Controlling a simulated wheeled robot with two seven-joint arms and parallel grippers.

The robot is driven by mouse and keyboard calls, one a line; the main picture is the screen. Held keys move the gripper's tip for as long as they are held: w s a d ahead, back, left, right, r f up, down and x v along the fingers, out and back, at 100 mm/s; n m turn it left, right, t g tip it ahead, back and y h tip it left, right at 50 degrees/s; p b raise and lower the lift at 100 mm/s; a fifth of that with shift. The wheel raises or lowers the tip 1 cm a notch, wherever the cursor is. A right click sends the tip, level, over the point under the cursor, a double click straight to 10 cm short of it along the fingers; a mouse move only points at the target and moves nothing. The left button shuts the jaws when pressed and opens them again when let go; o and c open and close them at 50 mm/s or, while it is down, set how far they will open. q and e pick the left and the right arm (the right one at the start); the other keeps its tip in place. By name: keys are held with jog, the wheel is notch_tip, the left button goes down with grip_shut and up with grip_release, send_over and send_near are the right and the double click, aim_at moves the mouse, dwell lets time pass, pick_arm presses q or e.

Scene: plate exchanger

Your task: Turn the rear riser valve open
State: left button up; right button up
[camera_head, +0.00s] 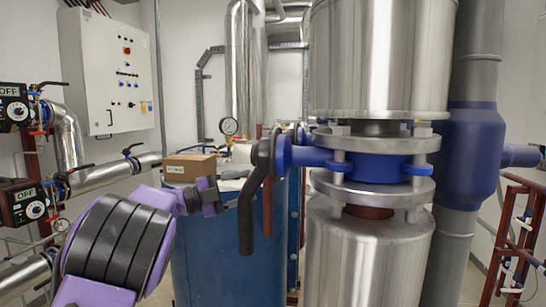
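A large valve with a blue body (376,168) sits between steel flanges in a vertical silver-clad pipe, right of centre. Its blue stem reaches left to a dark hub, from which a black lever handle (246,220) hangs down. I cannot tell whether this is the rear riser valve. My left gripper (226,198), on a purple and black arm, is just left of the lever, with a small gap apparent in the picture. Its fingers are small and seen at an angle, so their opening is unclear. My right gripper is out of view.
A blue tank (225,250) stands behind the gripper, with a cardboard box (188,168) on top. A pressure gauge (229,126) is behind. A grey control cabinet (108,75) hangs at left, above pipes with small valves. A thick grey and blue pipe (470,140) stands at right.

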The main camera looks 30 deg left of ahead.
pick_arm(q)
jog(key=s+r+m+g, duration=0.3)
jog(key=s+r+m, duration=0.25)
jog(key=r, duration=0.55)
jog(key=p+x, duration=0.6)
jog(key=x, duration=0.3)
jog(key=shift+w+d, duration=0.2)
jog(key=shift+w, duration=0.1)
jog(key=shift+w+d+f, duration=0.25)
jog(key=shift+w, duration=0.1)
